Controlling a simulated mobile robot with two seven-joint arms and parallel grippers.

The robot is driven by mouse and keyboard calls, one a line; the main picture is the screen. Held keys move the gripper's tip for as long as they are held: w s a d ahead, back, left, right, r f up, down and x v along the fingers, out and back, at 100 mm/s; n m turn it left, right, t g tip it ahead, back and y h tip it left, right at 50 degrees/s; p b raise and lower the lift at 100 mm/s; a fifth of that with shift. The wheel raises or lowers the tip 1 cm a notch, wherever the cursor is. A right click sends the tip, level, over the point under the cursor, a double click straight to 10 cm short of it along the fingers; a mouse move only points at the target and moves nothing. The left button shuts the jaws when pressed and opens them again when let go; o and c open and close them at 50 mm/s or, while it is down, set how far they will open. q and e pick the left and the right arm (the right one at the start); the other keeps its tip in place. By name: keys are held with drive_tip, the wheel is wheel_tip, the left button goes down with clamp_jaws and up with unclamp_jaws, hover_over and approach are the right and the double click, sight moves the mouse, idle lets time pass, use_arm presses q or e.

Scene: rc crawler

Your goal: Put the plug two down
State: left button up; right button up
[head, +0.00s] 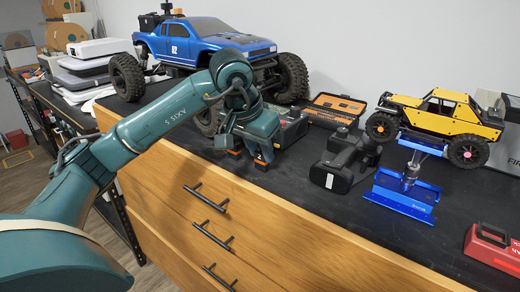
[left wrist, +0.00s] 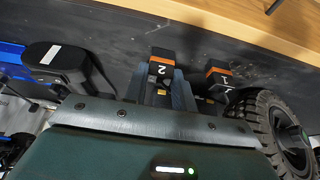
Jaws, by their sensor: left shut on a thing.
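Plug two (head: 262,164) is a small black block with an orange band, and its "2" faces up in the left wrist view (left wrist: 160,69). My left gripper (head: 256,148) is shut on it, its fingers (left wrist: 161,92) around the plug's body. Plug two is low over the dark worktop near its front edge; I cannot tell whether it touches. A similar plug marked 1 (head: 235,153) is close beside it, to the right in the left wrist view (left wrist: 219,79). My right gripper is not in view.
A blue truck (head: 205,42) stands behind my left gripper. A cordless drill (head: 343,165), an open bit case (head: 335,108) and a yellow crawler (head: 440,118) on a blue stand (head: 405,190) are to the right. The worktop front between drill and red box (head: 492,247) is mostly free.

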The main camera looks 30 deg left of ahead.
use_arm(q)
drive_tip(key=shift+f, duration=0.25)
drive_tip(key=o, duration=0.9)
drive_tip(key=shift+o, duration=0.2)
drive_tip(key=shift+r, duration=0.3)
drive_tip(key=v, duration=1.1)
drive_tip(key=shift+s+r, duration=0.2)
drive_tip(key=shift+r, duration=0.05)
